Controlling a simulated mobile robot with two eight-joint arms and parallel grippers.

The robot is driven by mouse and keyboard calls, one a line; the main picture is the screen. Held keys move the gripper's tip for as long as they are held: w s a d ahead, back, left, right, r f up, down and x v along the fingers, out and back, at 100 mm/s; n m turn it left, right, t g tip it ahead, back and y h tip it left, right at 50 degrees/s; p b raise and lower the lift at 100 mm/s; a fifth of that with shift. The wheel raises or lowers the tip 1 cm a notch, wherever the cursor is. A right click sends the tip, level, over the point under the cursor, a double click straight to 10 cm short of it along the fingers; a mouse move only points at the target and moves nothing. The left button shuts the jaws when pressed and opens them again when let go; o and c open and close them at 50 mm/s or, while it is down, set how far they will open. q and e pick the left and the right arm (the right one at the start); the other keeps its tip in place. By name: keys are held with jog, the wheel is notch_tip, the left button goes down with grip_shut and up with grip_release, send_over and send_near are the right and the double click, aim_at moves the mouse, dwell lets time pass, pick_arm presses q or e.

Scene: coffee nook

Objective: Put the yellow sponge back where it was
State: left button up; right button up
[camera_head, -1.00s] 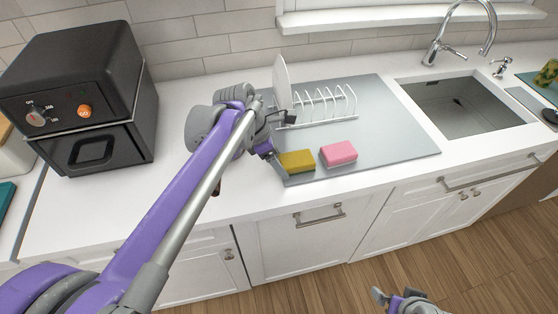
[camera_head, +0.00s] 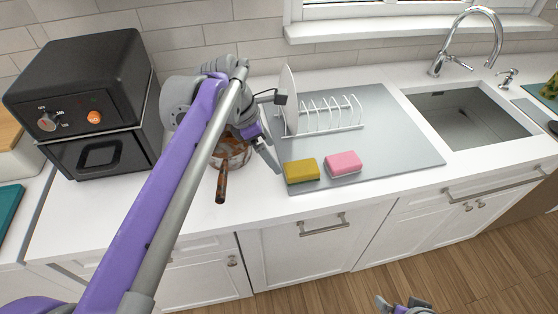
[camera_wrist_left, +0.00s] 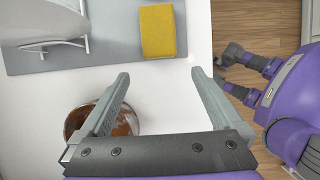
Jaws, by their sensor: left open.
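The yellow sponge (camera_head: 302,170) lies on the grey mat (camera_head: 400,150), near its front left corner. It also shows in the left wrist view (camera_wrist_left: 158,31), beyond my fingertips. A pink sponge (camera_head: 343,163) lies just right of it, with a small gap. My left gripper (camera_head: 276,155) is left of the yellow sponge, apart from it. In the left wrist view the left gripper (camera_wrist_left: 158,80) is open, with nothing between its fingers. My right gripper (camera_head: 398,305) is low at the bottom edge, away from the counter; its jaws are too small to judge.
A white dish rack (camera_head: 330,112) with a plate (camera_head: 290,100) stands on the mat. A pot with brown contents (camera_wrist_left: 122,122) and a handle (camera_head: 221,175) is partly hidden beneath my left arm. A black oven (camera_head: 90,100) stands left. A sink (camera_head: 465,115) is right.

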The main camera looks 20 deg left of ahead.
pick_arm(q)
jog(key=shift+v, duration=1.65)
pick_arm(e)
jog(key=shift+r, duration=0.15)
pick_arm(q)
jog(key=shift+f, duration=0.1)
